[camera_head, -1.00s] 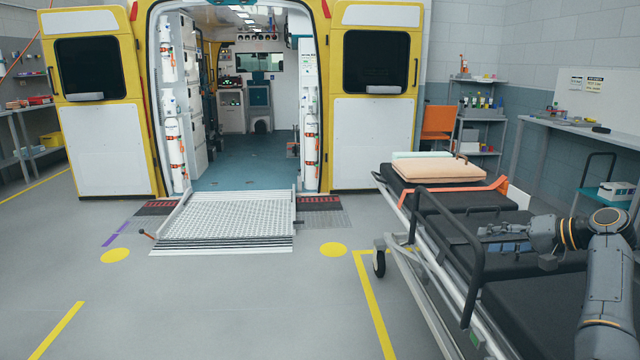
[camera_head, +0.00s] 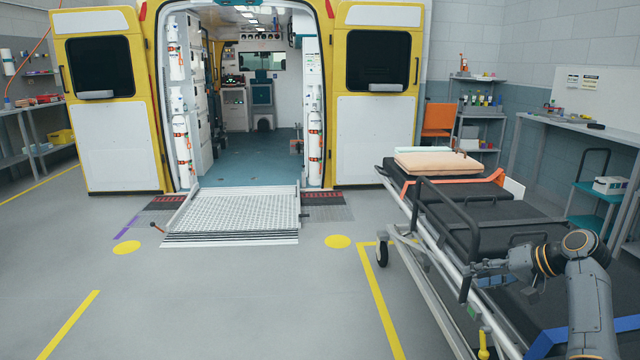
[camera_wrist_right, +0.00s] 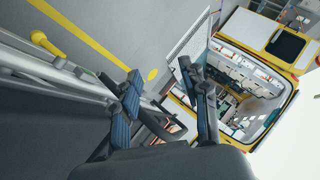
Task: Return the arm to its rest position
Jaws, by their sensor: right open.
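My right arm (camera_head: 588,300) comes in from the lower right of the head view. Its gripper (camera_head: 482,268) reaches left over the stretcher (camera_head: 500,215), close to the side rail. In the right wrist view the gripper (camera_wrist_right: 160,100) shows two spread fingers with blue pads and nothing between them. Beyond the fingers lie the stretcher frame, the floor and the ambulance. Whether the gripper touches the rail cannot be told. My left gripper does not show.
The ambulance (camera_head: 370,130) stands open at the back with its ramp (camera_head: 235,213) down. A pillow (camera_head: 437,162) and an orange strap (camera_head: 455,182) lie on the stretcher's far end. A workbench (camera_head: 580,127) is at right. The floor left of the stretcher is clear.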

